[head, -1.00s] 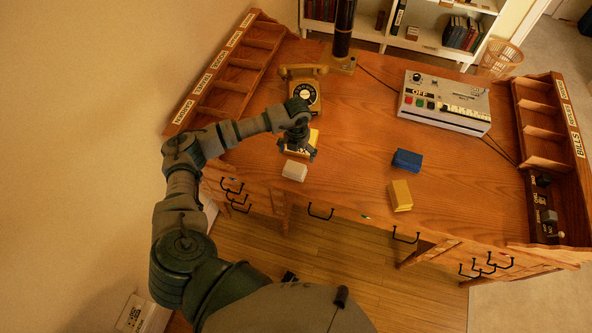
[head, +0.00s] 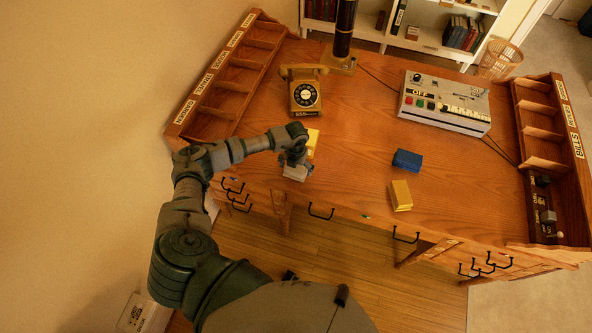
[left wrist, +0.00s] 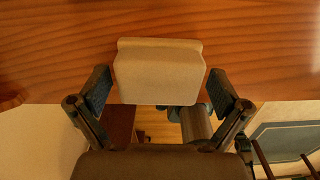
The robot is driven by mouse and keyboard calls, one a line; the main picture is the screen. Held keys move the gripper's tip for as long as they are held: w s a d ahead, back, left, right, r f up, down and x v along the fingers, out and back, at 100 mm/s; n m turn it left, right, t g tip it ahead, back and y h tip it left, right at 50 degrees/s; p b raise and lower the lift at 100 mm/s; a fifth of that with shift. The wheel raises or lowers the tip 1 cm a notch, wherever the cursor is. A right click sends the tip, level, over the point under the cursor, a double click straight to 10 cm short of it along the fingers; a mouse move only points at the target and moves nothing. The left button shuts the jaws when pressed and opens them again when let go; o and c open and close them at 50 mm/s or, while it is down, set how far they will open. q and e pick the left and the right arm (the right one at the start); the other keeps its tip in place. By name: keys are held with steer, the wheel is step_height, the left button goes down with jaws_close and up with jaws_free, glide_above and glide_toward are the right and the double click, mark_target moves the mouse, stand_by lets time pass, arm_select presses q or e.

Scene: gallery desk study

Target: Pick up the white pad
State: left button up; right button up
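The white pad (head: 296,173) lies near the front edge of the desk, partly hidden under my left gripper in the head view. My left gripper (head: 294,161) is over it, pointing down. In the left wrist view the white pad (left wrist: 158,74) sits between the two spread fingers of the left gripper (left wrist: 159,90). A gap shows between each finger and the pad, so the gripper is open and not holding it. My right gripper is not in view.
A yellow pad (head: 312,141) lies just behind the white one. Another yellow pad (head: 400,195) and a blue pad (head: 407,160) lie to the right. A yellow telephone (head: 304,92) and a control box (head: 445,103) stand farther back. The desk's middle (head: 355,130) is clear.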

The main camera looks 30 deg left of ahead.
arm_select(q)
steer(key=shift+a, duration=0.1)
steer(key=c, duration=1)
steer(key=shift+r, duration=0.15)
steer(key=shift+r, duration=0.25)
steer(key=r, duration=0.2)
steer(key=shift+s+r, duration=0.2)
steer(key=shift+r, duration=0.2)
steer(key=s+d, duration=0.3)
steer(key=s, duration=0.1)
steer(key=s+d+r, duration=0.1)
steer(key=s+d, duration=0.2)
steer(key=d, duration=0.1)
steer(key=s+d+b, duration=0.1)
steer(key=s+d, duration=0.2)
steer(key=s, duration=0.1)
steer(key=shift+s+d+r, duration=0.25)
steer(key=shift+s+d, duration=0.05)
steer(key=shift+s, duration=0.05)
steer(key=o, duration=0.6)
steer(key=c, duration=0.4)
